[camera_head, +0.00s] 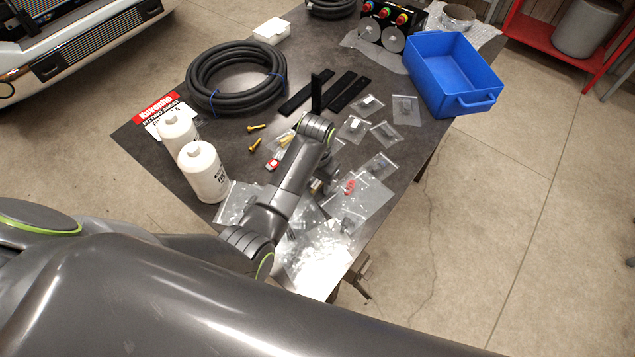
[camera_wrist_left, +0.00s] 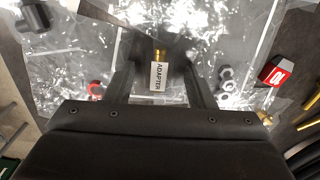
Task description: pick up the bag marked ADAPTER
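The bag marked ADAPTER (camera_wrist_left: 158,77) shows in the left wrist view as a clear bag with a white printed label and a brass fitting. It lies among other clear bags. My left gripper (camera_wrist_left: 160,60) points down over it, with one finger on each side of the label and a gap between them. The fingers look open, and I cannot tell whether they touch the bag. In the head view my left arm reaches over the table and hides most of the gripper and the ADAPTER bag. My right gripper is not in view.
Clear bags (camera_head: 385,132) lie to the right on the dark table (camera_head: 232,140). White bottles (camera_head: 203,173), a coiled black hose (camera_head: 237,80) and brass bolts (camera_head: 254,146) are on the left. A blue bin (camera_head: 453,72) stands at the back right. A red-and-white part (camera_wrist_left: 275,72) is near the gripper.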

